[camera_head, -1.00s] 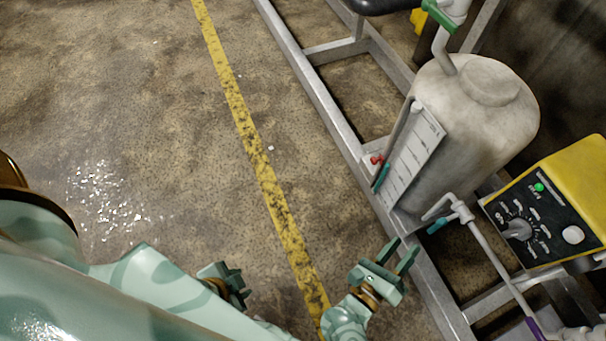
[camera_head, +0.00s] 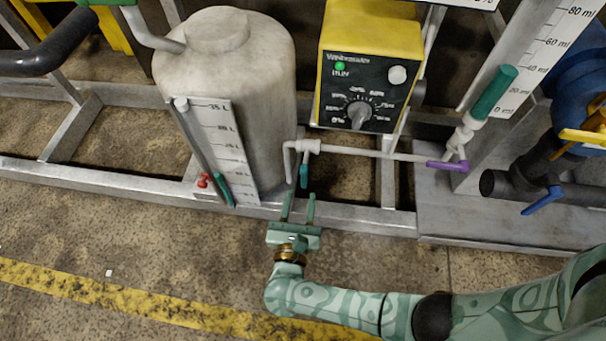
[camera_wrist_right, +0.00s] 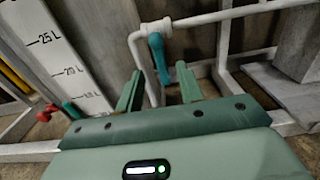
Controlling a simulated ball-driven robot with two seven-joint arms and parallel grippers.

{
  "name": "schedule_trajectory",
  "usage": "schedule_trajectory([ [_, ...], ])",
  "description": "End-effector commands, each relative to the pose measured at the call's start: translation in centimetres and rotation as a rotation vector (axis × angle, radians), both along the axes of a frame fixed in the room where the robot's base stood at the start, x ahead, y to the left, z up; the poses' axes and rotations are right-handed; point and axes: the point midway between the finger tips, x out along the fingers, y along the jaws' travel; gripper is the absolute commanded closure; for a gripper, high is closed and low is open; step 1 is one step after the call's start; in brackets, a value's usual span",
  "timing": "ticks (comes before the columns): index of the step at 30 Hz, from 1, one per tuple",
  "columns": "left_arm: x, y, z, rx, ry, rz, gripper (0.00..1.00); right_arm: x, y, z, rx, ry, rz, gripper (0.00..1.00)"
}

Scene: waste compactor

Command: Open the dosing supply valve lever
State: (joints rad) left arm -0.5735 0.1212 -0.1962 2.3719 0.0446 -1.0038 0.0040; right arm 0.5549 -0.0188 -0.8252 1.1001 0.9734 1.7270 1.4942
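The likely dosing supply valve lever is a small teal lever (camera_head: 304,175). It hangs down from a white pipe valve (camera_head: 310,146) just right of the grey tank (camera_head: 235,85). My right gripper (camera_head: 299,205) is open and empty, just below the lever, with its fingers pointing toward it. In the right wrist view the teal lever (camera_wrist_right: 159,58) appears between the two open fingers of the gripper (camera_wrist_right: 160,85), toward their tips. I cannot tell whether a finger touches it. My left gripper is not in view.
A yellow dosing controller (camera_head: 370,45) stands above the white pipe. A purple lever (camera_head: 447,166) and a blue lever (camera_head: 542,201) are to the right. A red knob (camera_head: 203,181) and another teal lever (camera_head: 222,190) sit left, by the tank's scale. The metal frame rail (camera_head: 365,220) runs below.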

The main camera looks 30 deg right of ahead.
Motion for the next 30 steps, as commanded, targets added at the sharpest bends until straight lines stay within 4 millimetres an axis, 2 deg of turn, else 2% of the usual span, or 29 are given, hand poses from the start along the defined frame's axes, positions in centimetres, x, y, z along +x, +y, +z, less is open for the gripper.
schedule_trajectory([
  [3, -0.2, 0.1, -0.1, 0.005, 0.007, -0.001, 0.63, 2.5, -1.6, 0.1, -0.004, -0.004, 0.001, 0.63],
  [9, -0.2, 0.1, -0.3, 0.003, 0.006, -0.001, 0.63, 5.0, -3.4, -0.1, -0.002, 0.000, 0.002, 0.63],
  [13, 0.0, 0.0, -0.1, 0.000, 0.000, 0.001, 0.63, 5.7, -3.9, 0.0, -0.001, 0.001, 0.001, 0.63],
  [21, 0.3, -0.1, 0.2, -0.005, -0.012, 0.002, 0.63, 5.9, -4.0, -0.1, -0.001, 0.002, 0.001, 0.63],
  [22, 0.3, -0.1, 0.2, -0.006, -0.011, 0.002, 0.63, 5.9, -4.0, 0.0, -0.001, 0.002, 0.001, 0.66],
  [24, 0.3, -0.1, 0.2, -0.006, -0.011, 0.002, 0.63, 5.9, -4.0, -0.1, -0.001, 0.002, 0.001, 0.85],
  [26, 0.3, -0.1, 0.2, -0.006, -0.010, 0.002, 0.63, 5.9, -4.0, -0.1, -0.001, 0.002, 0.001, 1.00],
  [30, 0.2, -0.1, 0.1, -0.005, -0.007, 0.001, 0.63, 5.8, -4.0, -0.1, -0.001, 0.002, 0.001, 1.00],
])
